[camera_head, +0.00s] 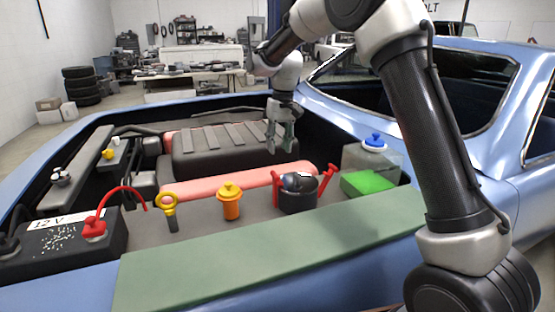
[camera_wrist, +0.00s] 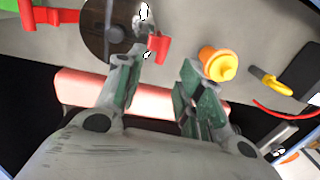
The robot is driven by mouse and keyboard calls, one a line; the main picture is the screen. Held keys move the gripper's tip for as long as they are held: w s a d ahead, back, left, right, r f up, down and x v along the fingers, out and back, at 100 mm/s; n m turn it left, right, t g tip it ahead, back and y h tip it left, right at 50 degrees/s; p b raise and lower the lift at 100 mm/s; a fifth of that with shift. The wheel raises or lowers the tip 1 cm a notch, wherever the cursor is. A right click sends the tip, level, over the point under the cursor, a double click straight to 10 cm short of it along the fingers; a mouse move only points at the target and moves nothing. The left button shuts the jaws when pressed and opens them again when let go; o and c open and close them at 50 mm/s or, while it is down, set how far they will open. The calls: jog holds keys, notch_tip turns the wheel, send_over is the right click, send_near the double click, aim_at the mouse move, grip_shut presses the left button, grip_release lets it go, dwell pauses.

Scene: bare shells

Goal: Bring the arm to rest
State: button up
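My gripper (camera_head: 280,138) hangs from my arm above the engine bay, fingers pointing down. In the wrist view my gripper (camera_wrist: 160,85) has its two fingers spread apart, with nothing held between them. In the head view it is above the back of the bay, near the dark ribbed engine cover (camera_head: 225,145) and behind the pink bar (camera_head: 230,181). My arm reaches in from the right side of the picture and bends over at the top.
Below stand a dark round pot with red handles (camera_head: 298,197), an orange-yellow cap (camera_head: 230,203), a yellow-ringed dipstick (camera_head: 169,205), a battery (camera_head: 60,240), a blue-capped reservoir (camera_head: 373,150) and a green block (camera_head: 367,183). A green mat (camera_head: 260,255) covers the near fender. The car's windshield is at right.

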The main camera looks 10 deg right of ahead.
jog(key=shift+r, duration=0.75)
jog(key=shift+w, duration=0.1)
jog(key=s+d+r+t, duration=0.1)
jog(key=s+d+r, duration=0.1)
jog(key=s+d, duration=0.5)
jog(key=s+d+r+m+t, duration=0.1)
jog(key=s+d, duration=0.6)
jog(key=s, duration=1.1)
jog(key=s+d+r+m+t+h, duration=0.1)
jog(key=s+d+r, duration=0.3)
jog(key=s+d, duration=0.4)
jog(key=shift+s+t, duration=0.8)
jog(key=shift+s, duration=1.65)
